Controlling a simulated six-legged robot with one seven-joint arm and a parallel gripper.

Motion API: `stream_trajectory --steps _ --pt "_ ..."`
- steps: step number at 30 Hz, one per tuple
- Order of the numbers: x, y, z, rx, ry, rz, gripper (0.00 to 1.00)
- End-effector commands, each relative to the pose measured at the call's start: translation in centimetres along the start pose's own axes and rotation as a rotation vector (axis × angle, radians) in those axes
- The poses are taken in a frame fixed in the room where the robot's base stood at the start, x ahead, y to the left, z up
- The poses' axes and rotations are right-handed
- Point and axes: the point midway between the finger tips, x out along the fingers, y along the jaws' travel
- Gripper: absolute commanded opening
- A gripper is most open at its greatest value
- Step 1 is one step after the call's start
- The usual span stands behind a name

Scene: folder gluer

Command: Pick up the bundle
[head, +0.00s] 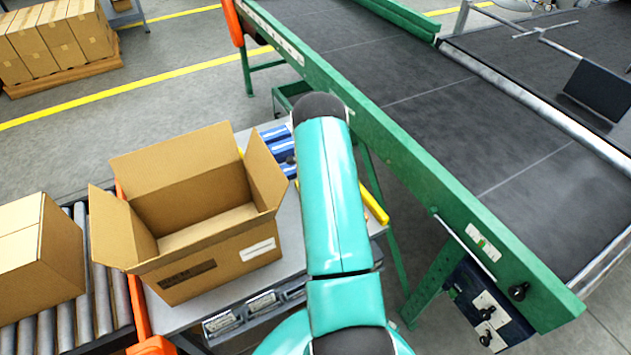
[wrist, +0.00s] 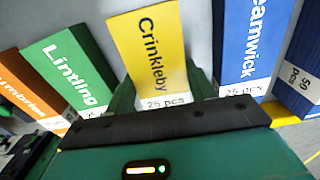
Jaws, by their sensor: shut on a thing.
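In the wrist view a yellow bundle (wrist: 150,50) marked "Crinkleby" and "25 pcs" stands between the dark green fingers of my gripper (wrist: 163,90). My gripper is shut on it. A green "Lintling" bundle (wrist: 72,72) and an orange bundle (wrist: 28,92) are to its left. A blue bundle ending in "eamwick" (wrist: 252,45) is to its right, with another blue bundle (wrist: 303,75) marked "50 pcs" beyond. In the head view my arm hides the gripper and the yellow bundle. Blue bundles (head: 279,141) show beside my arm on the bench.
An open, empty-looking cardboard box (head: 215,255) stands on the grey bench left of my arm. A closed carton (head: 38,255) sits on a roller conveyor (head: 103,290) at far left. A green-framed belt conveyor (head: 430,90) runs along the right. A yellow rail (head: 375,206) edges the bench.

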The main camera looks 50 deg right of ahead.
Motion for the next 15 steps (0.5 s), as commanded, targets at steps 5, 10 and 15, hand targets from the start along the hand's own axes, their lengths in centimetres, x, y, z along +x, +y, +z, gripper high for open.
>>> stream_trajectory --steps 5,10,15 --pt "-2.0 -0.1 0.0 0.000 0.001 -0.003 0.29" --pt "-4.0 1.0 0.3 0.000 0.000 -0.001 0.29" --pt "-6.0 2.6 0.7 0.000 0.001 -0.002 0.29"
